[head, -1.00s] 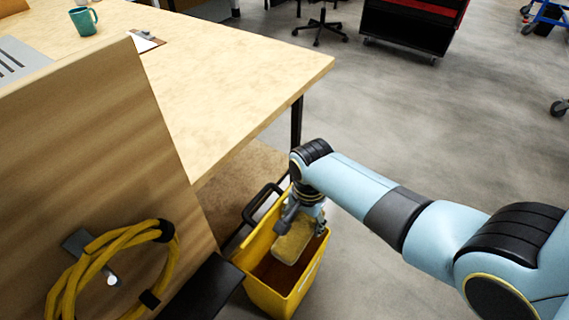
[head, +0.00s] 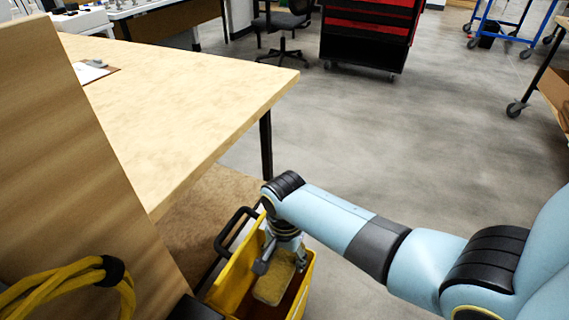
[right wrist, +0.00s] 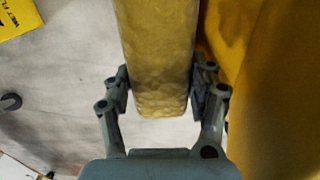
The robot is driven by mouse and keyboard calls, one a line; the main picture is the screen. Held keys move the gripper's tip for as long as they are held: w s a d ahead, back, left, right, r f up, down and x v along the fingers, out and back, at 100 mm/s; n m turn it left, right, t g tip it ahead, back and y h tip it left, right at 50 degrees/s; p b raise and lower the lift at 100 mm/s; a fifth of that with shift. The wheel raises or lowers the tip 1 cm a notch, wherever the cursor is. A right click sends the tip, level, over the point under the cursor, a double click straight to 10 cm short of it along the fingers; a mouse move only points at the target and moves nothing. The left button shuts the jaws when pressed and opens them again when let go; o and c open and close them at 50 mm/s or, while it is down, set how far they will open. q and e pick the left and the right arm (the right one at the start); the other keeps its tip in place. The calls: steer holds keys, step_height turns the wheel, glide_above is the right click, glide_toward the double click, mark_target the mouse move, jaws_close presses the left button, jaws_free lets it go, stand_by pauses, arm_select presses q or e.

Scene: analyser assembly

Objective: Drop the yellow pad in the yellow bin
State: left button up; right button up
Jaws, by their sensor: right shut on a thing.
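The yellow pad (head: 273,284) is a flat, worn yellow block. My right gripper (head: 277,262) is shut on it, holding it at the mouth of the yellow bin (head: 236,278). In the right wrist view the pad (right wrist: 157,60) sits between the two fingers of the gripper (right wrist: 160,92), with a yellow bin wall (right wrist: 275,90) to the right. How deep the pad hangs inside the bin is hard to tell. The bin has a black handle at its far left side. My left gripper is not in view.
A wooden table (head: 180,90) stands close behind the bin on the left. An upright wooden panel (head: 75,150) with a coiled yellow cable (head: 70,282) is at the left. A black and red cabinet (head: 370,35) and a chair stand far back. Open floor lies to the right.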

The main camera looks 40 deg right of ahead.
steer(key=shift+f, duration=0.15)
steer(key=o, duration=1.2)
steer(key=shift+r, duration=4)
steer(key=s+r+p, duration=0.1)
steer(key=r+p, duration=0.1)
steer(key=p, duration=0.2)
steer(key=s+d+r+p, duration=0.1)
steer(key=s+r+p, duration=0.1)
steer(key=r+p, duration=0.1)
steer(key=s+d+r+p, duration=0.1)
steer(key=r+p, duration=0.2)
steer(key=p, duration=0.2)
steer(key=shift+s+p, duration=0.35)
